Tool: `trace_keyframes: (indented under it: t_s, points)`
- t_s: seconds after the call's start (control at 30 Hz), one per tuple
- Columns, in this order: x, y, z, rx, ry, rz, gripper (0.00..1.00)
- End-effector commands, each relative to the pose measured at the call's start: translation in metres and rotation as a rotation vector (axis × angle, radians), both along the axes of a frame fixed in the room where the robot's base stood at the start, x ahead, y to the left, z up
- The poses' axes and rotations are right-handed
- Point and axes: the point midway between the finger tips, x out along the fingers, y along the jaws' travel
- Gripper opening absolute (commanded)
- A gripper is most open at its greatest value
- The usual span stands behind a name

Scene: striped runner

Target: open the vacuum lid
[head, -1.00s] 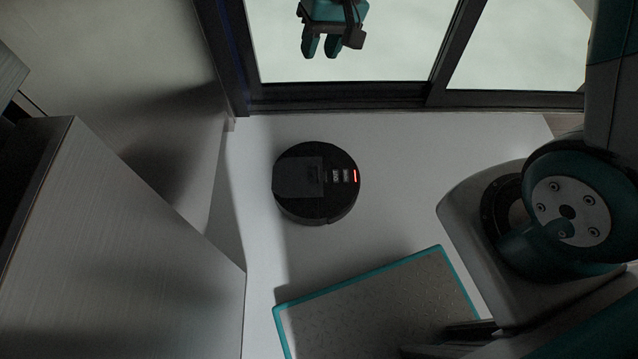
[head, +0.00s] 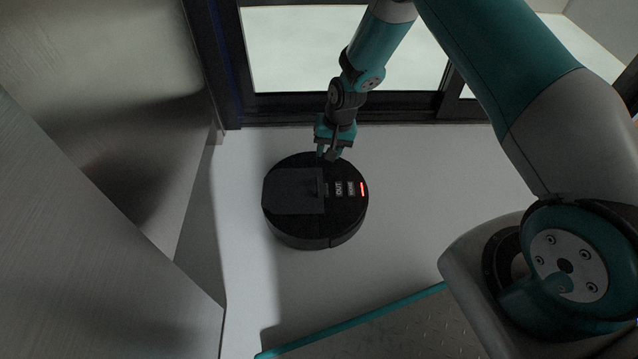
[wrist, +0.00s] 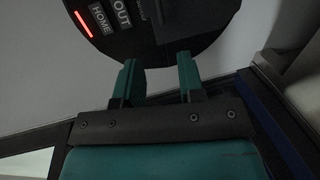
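The black round robot vacuum (head: 330,228) sits on the pale floor in the head view. Its lid (head: 292,192) is a dark square panel on the left of its top and lies flat. To the right of the lid are labels and a red light strip. In the wrist view the vacuum (wrist: 205,22) fills the top, with the OUT and HOME labels upside down or tilted. My gripper (head: 330,154) is at the vacuum's far edge. In the wrist view my gripper (wrist: 160,80) has its two teal fingers apart with nothing between them.
A dark-framed window (head: 400,107) stands close behind the vacuum. A grey cabinet panel (head: 100,240) is at the left. Clear floor (head: 410,190) shows to the vacuum's right.

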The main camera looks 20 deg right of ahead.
Motion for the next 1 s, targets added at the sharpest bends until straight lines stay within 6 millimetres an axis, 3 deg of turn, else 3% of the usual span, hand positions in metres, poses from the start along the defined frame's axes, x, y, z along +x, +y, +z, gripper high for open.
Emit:
trace_keyframes:
  t_s: [0.03, 0.2, 0.5, 0.7, 1.0]
  points:
    - [0.000, 0.002, -0.020, 0.000, 0.003, 0.002, 0.36]
    - [0.002, 0.010, -0.059, 0.000, 0.002, 0.001, 0.36]
    - [0.006, 0.020, -0.112, -0.001, 0.001, 0.001, 0.36]
    - [0.007, 0.023, -0.123, 0.000, 0.001, 0.000, 0.36]
    - [0.007, 0.023, -0.123, 0.000, 0.001, 0.000, 0.36]
